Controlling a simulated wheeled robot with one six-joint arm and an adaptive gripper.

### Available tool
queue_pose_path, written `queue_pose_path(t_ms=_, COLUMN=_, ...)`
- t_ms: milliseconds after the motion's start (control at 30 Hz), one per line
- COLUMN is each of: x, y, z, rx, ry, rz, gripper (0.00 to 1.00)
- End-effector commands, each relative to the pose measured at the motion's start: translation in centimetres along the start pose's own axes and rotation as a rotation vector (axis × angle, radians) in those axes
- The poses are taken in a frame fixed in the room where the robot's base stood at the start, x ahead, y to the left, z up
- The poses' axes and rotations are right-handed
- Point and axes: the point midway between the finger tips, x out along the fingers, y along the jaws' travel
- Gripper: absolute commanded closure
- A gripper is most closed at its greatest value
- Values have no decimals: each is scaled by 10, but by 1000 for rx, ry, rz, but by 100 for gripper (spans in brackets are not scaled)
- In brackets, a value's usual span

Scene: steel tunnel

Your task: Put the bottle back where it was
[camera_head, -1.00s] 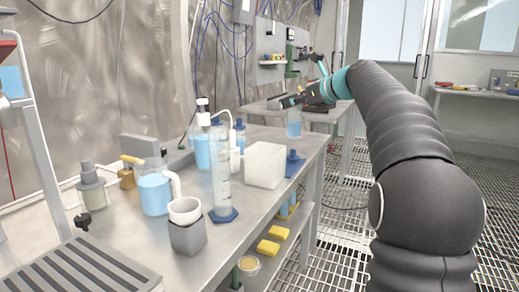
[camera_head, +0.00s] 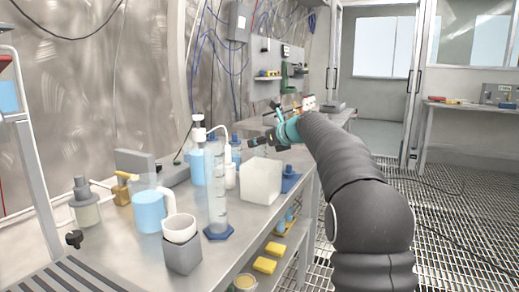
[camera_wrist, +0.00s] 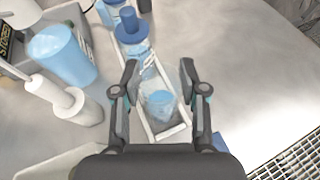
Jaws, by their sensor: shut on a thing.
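My gripper (camera_head: 256,139) is over the back of the bench, beyond the white box. In the wrist view its two fingers (camera_wrist: 159,72) stand on either side of a clear bottle (camera_wrist: 160,103) with blue liquid, and the gripper is shut on it. The bottle shows above a narrow white-rimmed tray (camera_wrist: 176,131). I cannot tell whether its base touches the tray. A blue-capped bottle (camera_wrist: 132,38) stands just beyond, at the upper end of the tray. In the head view the held bottle cannot be made out.
The white box (camera_head: 262,182) stands in front of my gripper. A pump bottle (camera_head: 198,160), a tall cylinder (camera_head: 218,195), a blue jug (camera_head: 148,210) and a cup (camera_head: 180,228) stand to the left. Bare bench top shows right of the tray in the wrist view.

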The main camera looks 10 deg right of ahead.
Motion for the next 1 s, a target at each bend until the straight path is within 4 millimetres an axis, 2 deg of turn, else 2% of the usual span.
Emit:
queue_pose_path(t_ms=33, x=4, y=0, z=-10, rx=2, ry=0, rz=0, gripper=100)
queue_pose_path(t_ms=100, x=6, y=0, z=-14, rx=1, ry=0, rz=0, gripper=100)
queue_pose_path(t_ms=433, x=6, y=0, z=-16, rx=0, ry=0, rz=0, gripper=100)
queue_pose_path(t_ms=467, x=6, y=0, z=-17, rx=0, ry=0, rz=0, gripper=55)
queue_pose_path(t_ms=500, x=6, y=0, z=-16, rx=0, ry=0, rz=0, gripper=45)
queue_pose_path(t_ms=567, x=6, y=0, z=-16, rx=0, ry=0, rz=0, gripper=32)
queue_pose_path(t_ms=867, x=6, y=0, z=-15, rx=0, ry=0, rz=0, gripper=32)
queue_pose_path(t_ms=1000, x=-3, y=-1, z=-14, rx=0, ry=-1, rz=-2, gripper=32)
